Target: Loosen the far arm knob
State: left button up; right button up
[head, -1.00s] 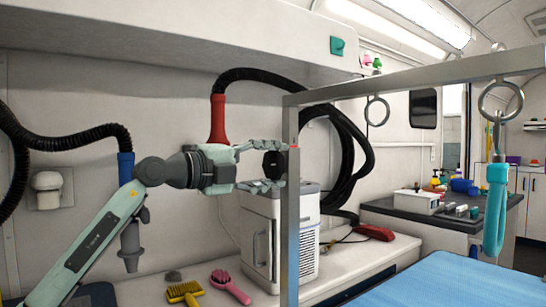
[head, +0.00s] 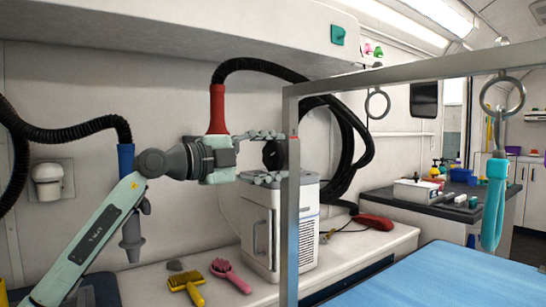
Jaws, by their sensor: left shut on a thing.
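The far arm knob (head: 271,154) is a dark round knob on the left side of the upright post of the grooming arm (head: 291,220), just below its top corner. My left gripper (head: 270,156) reaches in from the left with one finger above the knob and one below. It is shut on the knob. The knob's far side is hidden. My right gripper is not in view.
A white and grey box-shaped unit (head: 262,232) stands on the counter behind the post. A yellow brush (head: 186,287) and a pink brush (head: 230,274) lie to its left. The blue table top (head: 440,278) is clear. A teal loop (head: 495,205) hangs from the bar's right ring.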

pick_arm(q)
jog(key=o, duration=1.2)
jog(key=v, duration=1.2)
